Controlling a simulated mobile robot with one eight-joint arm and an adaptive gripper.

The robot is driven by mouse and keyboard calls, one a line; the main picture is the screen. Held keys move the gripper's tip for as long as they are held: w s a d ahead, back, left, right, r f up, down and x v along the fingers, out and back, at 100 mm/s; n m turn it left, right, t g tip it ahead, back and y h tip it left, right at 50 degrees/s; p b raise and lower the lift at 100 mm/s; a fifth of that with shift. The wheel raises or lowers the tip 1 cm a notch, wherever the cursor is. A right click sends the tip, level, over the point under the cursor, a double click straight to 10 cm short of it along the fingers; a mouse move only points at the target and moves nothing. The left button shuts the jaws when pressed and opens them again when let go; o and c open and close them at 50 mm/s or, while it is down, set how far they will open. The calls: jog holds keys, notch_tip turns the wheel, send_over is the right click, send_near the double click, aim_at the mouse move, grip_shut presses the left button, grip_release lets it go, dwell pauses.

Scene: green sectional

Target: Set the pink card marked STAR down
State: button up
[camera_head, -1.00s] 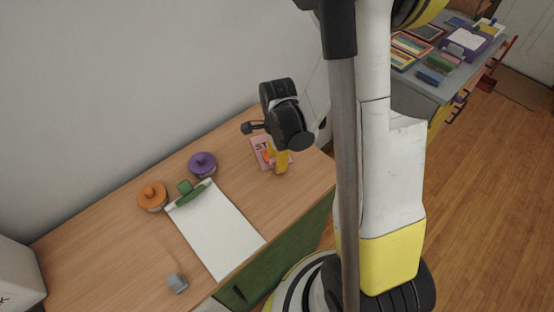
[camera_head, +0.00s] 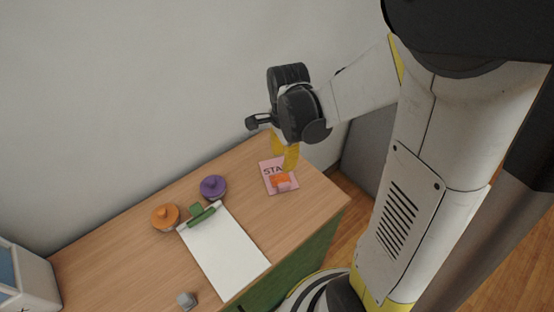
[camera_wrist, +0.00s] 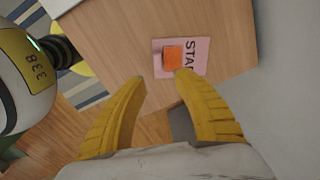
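The pink card marked STAR (camera_head: 267,181) lies on the wooden tabletop near its right end. An orange block-like piece (camera_head: 283,181) sits on the card. In the wrist view the card (camera_wrist: 202,60) lies beyond my fingertips, with the orange piece (camera_wrist: 172,58) on it. The last letter of the word is partly out of clear sight in the head view. My gripper (camera_head: 284,161) is above the card, apart from it. Its two yellow fingers (camera_wrist: 160,76) are spread with nothing between them.
A white sheet with a green clip (camera_head: 226,250) lies left of the card. A purple lidded pot (camera_head: 213,187) and an orange one (camera_head: 165,217) stand behind it. A small grey cube (camera_head: 187,300) is near the front edge. The wall runs along the back.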

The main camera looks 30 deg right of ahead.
jog(key=s+a+r+n+t, duration=0.3)
jog(key=r+n, duration=0.3)
jog(key=n, duration=0.3)
jog(key=s+a+r+n+t, duration=0.3)
jog(key=s+a+r+n, duration=0.1)
jog(key=r+n, duration=0.3)
jog(key=shift+s+a+r+n, duration=0.25)
jog(key=shift+s+a+n, duration=0.25)
jog(key=shift+n, duration=0.8)
jog(key=shift+w+a, duration=0.1)
